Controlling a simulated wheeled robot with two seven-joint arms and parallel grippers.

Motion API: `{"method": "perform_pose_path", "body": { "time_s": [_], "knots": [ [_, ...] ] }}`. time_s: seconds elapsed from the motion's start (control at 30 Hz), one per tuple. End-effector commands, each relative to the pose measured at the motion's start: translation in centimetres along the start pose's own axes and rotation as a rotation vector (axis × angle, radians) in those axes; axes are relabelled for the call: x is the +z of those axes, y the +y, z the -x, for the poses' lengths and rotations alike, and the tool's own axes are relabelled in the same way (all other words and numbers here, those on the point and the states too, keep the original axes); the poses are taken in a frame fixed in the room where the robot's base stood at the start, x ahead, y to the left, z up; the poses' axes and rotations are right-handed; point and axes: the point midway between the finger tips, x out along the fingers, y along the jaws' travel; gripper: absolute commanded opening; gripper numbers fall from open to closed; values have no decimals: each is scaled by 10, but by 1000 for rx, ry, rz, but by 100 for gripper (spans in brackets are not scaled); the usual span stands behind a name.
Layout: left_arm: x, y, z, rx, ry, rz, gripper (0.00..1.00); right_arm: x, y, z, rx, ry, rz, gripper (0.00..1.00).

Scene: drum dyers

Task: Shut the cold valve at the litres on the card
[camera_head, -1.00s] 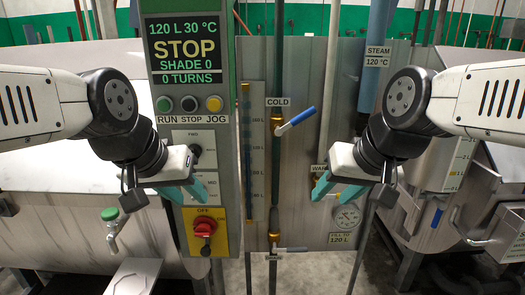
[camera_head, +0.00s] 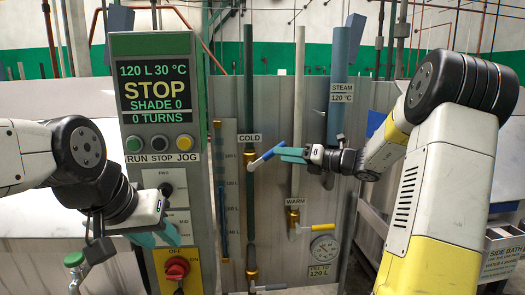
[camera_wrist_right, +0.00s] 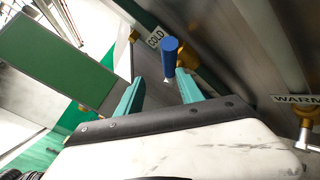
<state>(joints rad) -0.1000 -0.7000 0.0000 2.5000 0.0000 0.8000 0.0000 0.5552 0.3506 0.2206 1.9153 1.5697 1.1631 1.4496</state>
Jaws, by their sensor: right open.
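The cold valve's blue lever (camera_head: 268,154) slants up and to the right from its brass body on the pipe under the COLD label (camera_head: 249,138). My right gripper (camera_head: 284,154) is open, its teal fingers at the lever's outer end. In the right wrist view the blue handle (camera_wrist_right: 170,56) stands just ahead of and between the two fingers (camera_wrist_right: 158,92); I cannot tell whether they touch it. The fill card (camera_head: 321,270) reads 120 L, and the display (camera_head: 155,90) shows 120 L 30 °C. The sight gauge (camera_head: 221,190) is left of the cold pipe. My left gripper (camera_head: 156,238) is open and empty before the control panel.
The warm valve (camera_head: 294,222) and its pipe stand right of the cold pipe, with a round dial (camera_head: 323,249) below. The steam pipe (camera_head: 341,80) is further right. A red rotary switch (camera_head: 177,268) sits low on the panel near my left gripper.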

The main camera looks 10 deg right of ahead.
Motion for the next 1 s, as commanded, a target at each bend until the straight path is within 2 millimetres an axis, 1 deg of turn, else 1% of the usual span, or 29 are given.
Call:
{"method": "perform_pose_path", "body": {
  "time_s": [0.03, 0.1, 0.27, 0.37, 0.6, 0.7, 0.83, 1.0],
  "knots": [
    [0, 0, 0, 0, 0, 0, 36, 4, -6, 2, -1, -21, -31, 44],
    [0, 0, 0, 0, 0, 0, 36, 8, -13, 3, -1, -45, -67, 44],
    [0, 0, 0, 0, -1, 0, 36, 14, -20, 3, 0, -76, -110, 44],
    [0, 0, 0, 0, 0, 0, 36, 15, -21, -6, 0, -78, -115, 44],
    [0, 0, 0, 0, 0, 0, 36, 17, -20, -45, 1, -75, -112, 44],
    [0, 0, 0, 0, 0, 0, 36, 18, -20, -59, 1, -75, -110, 44],
    [0, 0, 0, 0, 0, 0, 36, 19, -20, -69, 0, -76, -111, 44],
    [0, 0, 0, 0, 0, 0, 36, 20, -20, -73, -2, -76, -110, 44]
  ]
}}
